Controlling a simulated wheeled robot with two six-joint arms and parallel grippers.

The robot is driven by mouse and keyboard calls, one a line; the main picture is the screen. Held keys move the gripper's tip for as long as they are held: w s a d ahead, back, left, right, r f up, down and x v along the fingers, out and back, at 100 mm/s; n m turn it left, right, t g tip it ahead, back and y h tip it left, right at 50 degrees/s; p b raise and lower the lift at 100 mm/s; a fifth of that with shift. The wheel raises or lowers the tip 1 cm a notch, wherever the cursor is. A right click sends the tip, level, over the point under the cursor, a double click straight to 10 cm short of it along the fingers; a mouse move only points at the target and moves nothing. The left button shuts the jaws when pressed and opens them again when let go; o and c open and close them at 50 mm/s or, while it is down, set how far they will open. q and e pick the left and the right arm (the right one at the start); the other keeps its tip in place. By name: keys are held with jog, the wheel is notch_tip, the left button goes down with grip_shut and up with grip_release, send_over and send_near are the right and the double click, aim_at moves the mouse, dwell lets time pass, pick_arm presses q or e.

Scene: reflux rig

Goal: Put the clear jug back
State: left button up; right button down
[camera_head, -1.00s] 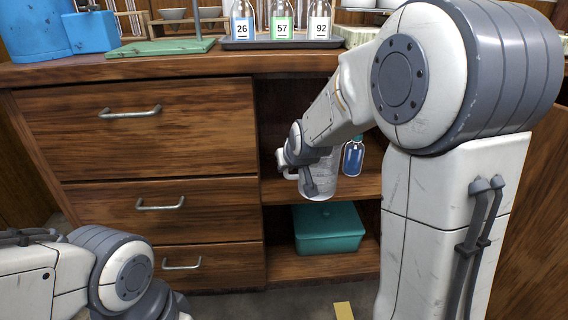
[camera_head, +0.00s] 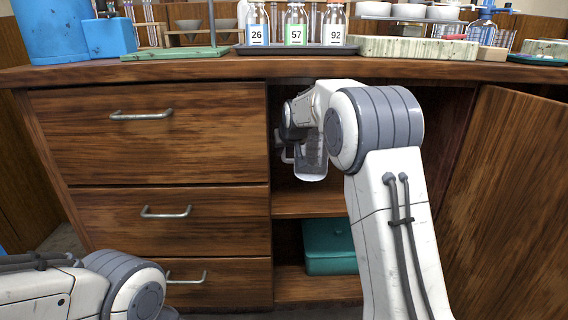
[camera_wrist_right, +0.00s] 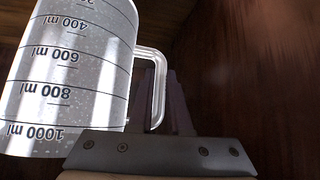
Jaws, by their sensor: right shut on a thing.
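The clear jug (camera_head: 312,165) is inside the open right part of the cabinet, above the middle shelf (camera_head: 300,203). It looks about upright. I cannot tell whether its base touches the shelf. In the right wrist view the jug (camera_wrist_right: 70,75) shows black millilitre marks, and its handle (camera_wrist_right: 157,88) is between my fingers. My right gripper (camera_head: 286,148) is shut on this handle, partly hidden by my own wrist; its fingers also show in the right wrist view (camera_wrist_right: 172,105). My left arm shows at the lower left, but its gripper is out of view.
A teal box (camera_head: 330,248) stands on the lower shelf. Closed drawers (camera_head: 150,115) are on the left, and a wooden door (camera_head: 510,190) stands on the right. The counter above holds a tray (camera_head: 295,50) with numbered bottles. My right arm hides part of the shelf.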

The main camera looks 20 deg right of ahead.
aim_at(284, 159)
notch_tip(284, 159, down, 3)
jog(key=b, duration=0.2)
jog(key=shift+f+b, duration=0.2)
jog(key=shift+b, duration=0.15)
jog(key=shift+r, duration=0.1)
jog(key=c, duration=0.9)
grip_release()
jog(key=shift+f, duration=0.2)
jog(key=shift+o, duration=0.2)
